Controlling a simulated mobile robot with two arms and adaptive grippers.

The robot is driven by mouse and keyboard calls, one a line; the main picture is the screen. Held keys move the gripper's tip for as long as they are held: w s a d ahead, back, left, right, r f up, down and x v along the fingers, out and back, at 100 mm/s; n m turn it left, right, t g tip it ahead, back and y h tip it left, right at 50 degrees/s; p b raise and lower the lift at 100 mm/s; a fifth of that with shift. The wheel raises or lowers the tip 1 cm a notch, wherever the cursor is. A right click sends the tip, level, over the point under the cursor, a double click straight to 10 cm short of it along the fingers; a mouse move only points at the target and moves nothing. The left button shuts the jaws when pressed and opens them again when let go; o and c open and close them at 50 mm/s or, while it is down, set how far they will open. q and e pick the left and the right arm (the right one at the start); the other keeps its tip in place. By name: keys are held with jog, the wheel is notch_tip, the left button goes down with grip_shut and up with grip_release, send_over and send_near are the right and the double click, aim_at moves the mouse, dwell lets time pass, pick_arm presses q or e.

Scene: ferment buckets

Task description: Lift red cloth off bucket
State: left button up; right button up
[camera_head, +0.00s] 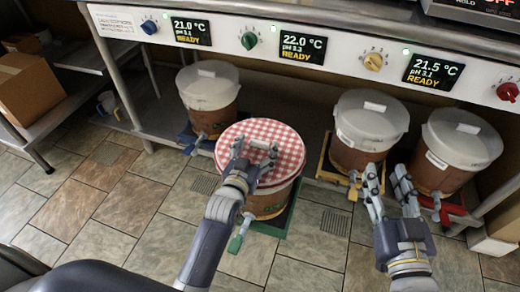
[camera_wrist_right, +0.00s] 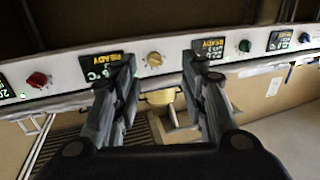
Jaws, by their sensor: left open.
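A red-and-white checked cloth (camera_head: 287,138) lies over the top of a brown bucket (camera_head: 268,204), with its edge at the rim. The bucket stands on a green tray (camera_head: 279,226), forward of the other buckets. My left gripper (camera_head: 255,150) is open over the near part of the cloth, its fingers apart. I cannot tell whether the fingertips touch the cloth or a pale handle-like piece between them. My right gripper (camera_head: 388,182) is open and empty, in front of the yellow-tray bucket. Its spread fingers also show in the right wrist view (camera_wrist_right: 160,92).
White-lidded buckets stand at left (camera_head: 208,92), centre right (camera_head: 368,128) and far right (camera_head: 455,148) under the control panel (camera_head: 325,60). A cardboard box (camera_head: 25,88) sits on a side shelf. Tiled floor (camera_head: 105,195) in front is clear.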

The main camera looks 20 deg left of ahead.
pick_arm(q)
jog(key=shift+w, duration=0.35)
jog(key=shift+c, duration=0.3)
jog(key=c, duration=1.1)
jog(key=shift+r, duration=0.1)
